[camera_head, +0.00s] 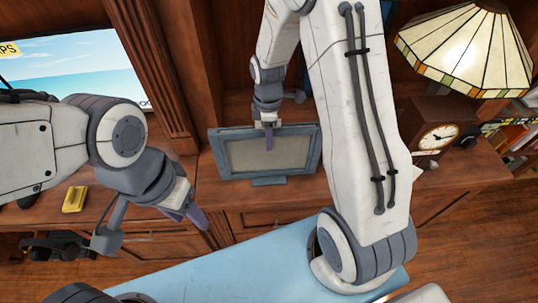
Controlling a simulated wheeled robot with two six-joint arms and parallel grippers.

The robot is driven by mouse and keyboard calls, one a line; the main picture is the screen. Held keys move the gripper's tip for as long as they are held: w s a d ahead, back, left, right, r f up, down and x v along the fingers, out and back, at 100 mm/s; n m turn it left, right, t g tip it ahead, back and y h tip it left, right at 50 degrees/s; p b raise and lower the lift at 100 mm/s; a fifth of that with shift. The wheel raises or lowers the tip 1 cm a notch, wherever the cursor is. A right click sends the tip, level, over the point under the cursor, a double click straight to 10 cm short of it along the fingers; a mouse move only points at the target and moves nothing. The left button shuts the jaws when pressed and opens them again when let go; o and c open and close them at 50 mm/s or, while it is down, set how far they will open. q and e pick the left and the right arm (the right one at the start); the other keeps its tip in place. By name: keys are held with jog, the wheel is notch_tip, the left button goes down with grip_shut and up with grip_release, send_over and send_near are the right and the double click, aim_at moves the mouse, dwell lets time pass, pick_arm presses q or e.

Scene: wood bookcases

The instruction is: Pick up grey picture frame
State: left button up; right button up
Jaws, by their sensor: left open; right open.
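The grey picture frame (245,155) stands upright on the wooden ledge in the middle of the head view, with a plain greyish panel inside a blue-grey border. My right gripper (281,119) is open at the frame's top edge. One purple-tipped finger overlaps the frame's front near its top middle. The other finger shows higher and to the right; whether it is behind the frame's top edge I cannot tell. My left gripper (155,231) is open and empty, lower left of the frame and apart from it.
A stained-glass lamp (465,50) and a wooden clock (437,137) stand right of the frame. A screen (75,70) is at upper left, with a yellow object (75,199) below it. Dark headphones (55,246) lie near my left gripper. Wooden uprights flank the frame's bay.

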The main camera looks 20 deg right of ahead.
grip_shut()
jog(key=shift+r, duration=0.1)
dwell(1.2)
